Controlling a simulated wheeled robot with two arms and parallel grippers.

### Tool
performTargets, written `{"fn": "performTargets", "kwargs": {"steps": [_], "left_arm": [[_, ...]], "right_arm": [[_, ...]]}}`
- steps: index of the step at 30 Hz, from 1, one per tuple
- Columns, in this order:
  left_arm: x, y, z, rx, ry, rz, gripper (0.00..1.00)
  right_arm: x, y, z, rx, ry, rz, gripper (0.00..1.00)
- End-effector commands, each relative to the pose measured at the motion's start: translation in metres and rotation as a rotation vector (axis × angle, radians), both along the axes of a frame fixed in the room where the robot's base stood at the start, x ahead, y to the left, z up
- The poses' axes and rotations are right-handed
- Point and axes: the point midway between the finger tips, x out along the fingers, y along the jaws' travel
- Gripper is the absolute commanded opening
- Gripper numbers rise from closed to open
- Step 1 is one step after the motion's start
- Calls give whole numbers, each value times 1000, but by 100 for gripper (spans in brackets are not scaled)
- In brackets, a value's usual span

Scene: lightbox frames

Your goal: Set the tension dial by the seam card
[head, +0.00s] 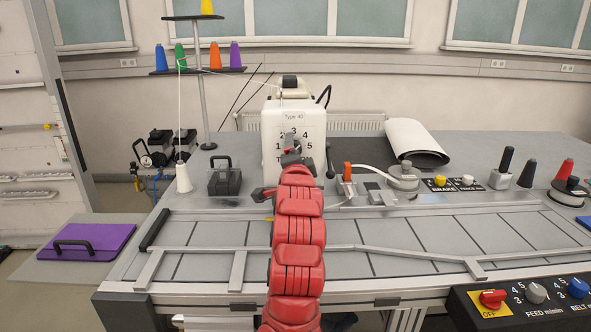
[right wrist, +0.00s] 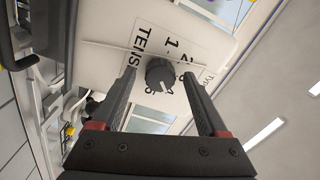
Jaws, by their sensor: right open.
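The tension dial (right wrist: 159,74) is a dark round knob with a white mark, on the white face of the sewing machine (head: 316,131). In the right wrist view its mark points to the lower right; the exact number cannot be read. Numbers 1 to 5 arc around the dial in the head view, where my gripper mostly hides it. My right gripper (right wrist: 158,80) is open, its two dark fingers on either side of the dial, with gaps visible. Its red arm reaches the machine in the head view (head: 293,158). I cannot make out a seam card. My left gripper is not in view.
A thread stand (head: 200,100) with coloured spools stands behind left. A black-handled box (head: 224,178) and white cone (head: 183,178) are left of the machine. A control panel (head: 530,300) with knobs is front right. A rail frame (head: 420,250) crosses the table.

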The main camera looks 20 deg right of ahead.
Motion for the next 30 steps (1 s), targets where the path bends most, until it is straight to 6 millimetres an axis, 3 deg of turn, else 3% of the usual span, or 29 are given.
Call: {"fn": "performTargets", "kwargs": {"steps": [5, 16, 19, 24, 30], "left_arm": [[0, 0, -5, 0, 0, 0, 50], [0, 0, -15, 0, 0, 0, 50], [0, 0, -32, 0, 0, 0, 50], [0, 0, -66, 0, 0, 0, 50], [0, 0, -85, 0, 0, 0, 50]], "right_arm": [[-26, 9, -3, 4, -2, 5, 77], [-109, 33, -4, 5, -5, 5, 77], [-136, 42, -10, 4, -7, 7, 77], [-146, 44, -11, -1, -6, 1, 77], [-156, 46, -8, 0, -3, 1, 77]]}}
